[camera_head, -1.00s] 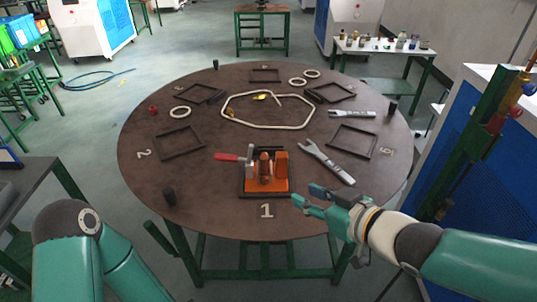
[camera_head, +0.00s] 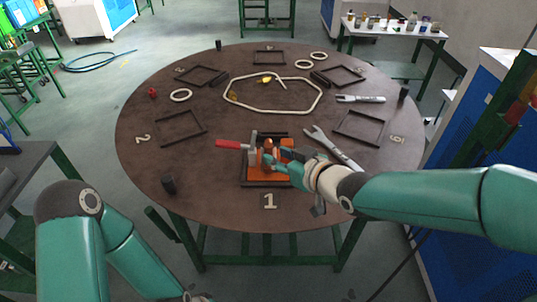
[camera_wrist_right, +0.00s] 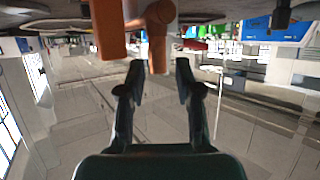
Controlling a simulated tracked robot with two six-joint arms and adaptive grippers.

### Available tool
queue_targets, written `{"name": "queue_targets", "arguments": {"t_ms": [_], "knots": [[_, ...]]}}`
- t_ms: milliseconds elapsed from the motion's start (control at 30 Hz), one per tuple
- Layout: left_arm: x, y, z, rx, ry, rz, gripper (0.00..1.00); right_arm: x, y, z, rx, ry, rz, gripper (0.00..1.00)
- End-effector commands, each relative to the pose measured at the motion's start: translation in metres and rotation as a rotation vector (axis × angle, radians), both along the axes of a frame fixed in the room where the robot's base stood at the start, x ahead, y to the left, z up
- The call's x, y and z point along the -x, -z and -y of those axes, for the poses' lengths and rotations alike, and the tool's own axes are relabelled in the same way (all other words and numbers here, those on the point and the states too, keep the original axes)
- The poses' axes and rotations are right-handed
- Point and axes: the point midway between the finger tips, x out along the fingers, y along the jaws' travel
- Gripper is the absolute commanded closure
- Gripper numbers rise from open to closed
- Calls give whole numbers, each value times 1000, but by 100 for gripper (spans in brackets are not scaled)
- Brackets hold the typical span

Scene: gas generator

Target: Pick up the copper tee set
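The copper tee set (camera_wrist_right: 157,35) is a copper-brown pipe fitting in the right wrist view, just ahead of and between my right fingertips. In the head view it sits in the orange fixture (camera_head: 258,171) by mark 1, mostly hidden by my gripper. My right gripper (camera_head: 272,158) reaches in from the right at the fixture. In the right wrist view my right gripper (camera_wrist_right: 160,66) has its two fingers apart with nothing clearly between the tips. I cannot tell if they touch the tee. My left arm is at the lower left; its gripper is out of view.
A red-handled clamp (camera_head: 232,145) is left of the fixture. A grey open-ended wrench (camera_head: 334,149) lies just behind my right wrist. A bent pipe loop (camera_head: 231,106), empty square frames and pale rings lie further back on the round table (camera_head: 150,155). A dark cylinder (camera_head: 169,184) stands front left.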

Motion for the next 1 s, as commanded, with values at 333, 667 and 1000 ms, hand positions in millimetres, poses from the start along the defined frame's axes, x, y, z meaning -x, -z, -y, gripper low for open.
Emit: {"name": "queue_targets", "arguments": {"t_ms": [333,667,1000], "knots": [[0,-17,0,0,0,0,100,-25,6,-15,1,-1,-3,66],[0,-22,0,0,0,0,100,-44,18,-27,0,1,1,66],[0,-22,0,0,0,0,100,-43,17,-27,0,1,1,97]]}}
